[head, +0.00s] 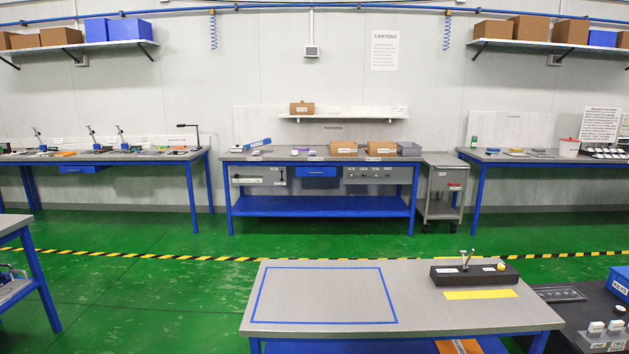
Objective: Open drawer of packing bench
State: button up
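A bench that looks like the packing bench (232,160) stands against the far wall in the middle of the head view, with a grey top and blue legs. A small sign (333,128) above it is too small to read surely. A blue drawer (316,171) hangs under the middle of its top and looks shut. Its handle is too small to make out. My gripper is not in view.
A near table (420,315) with a blue outlined area and a black block (473,272) stands in front. Green floor (130,285) lies beyond it, crossed by a striped line. A grey cart (441,190) stands at the bench's right. The left bench has another blue drawer (80,169).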

aim_at(316, 168)
jog(key=i+j+u, duration=1)
jog(key=i+u, duration=0.3)
jog(key=i+j+u, duration=0.25)
jog(key=i, duration=0.55)
jog(key=i+u, duration=0.25)
jog(key=i, duration=0.55)
jog(key=i+l+z, duration=0.15)
jog(key=i+z, duration=0.8)
jog(key=i+j+z, duration=0.3)
jog(key=i+z, duration=0.2)
jog(key=i+l+z, duration=0.1)
jog(key=i+z, duration=0.15)
jog(key=i, duration=0.8)
jog(key=i+j+z, duration=0.25)
jog(key=i, duration=0.8)
jog(key=i+l, duration=0.7)
jog(key=i+l+z, duration=0.1)
jog(key=i+l, duration=0.6)
jog(key=i+u, duration=0.1)
jog(key=i, duration=0.6)
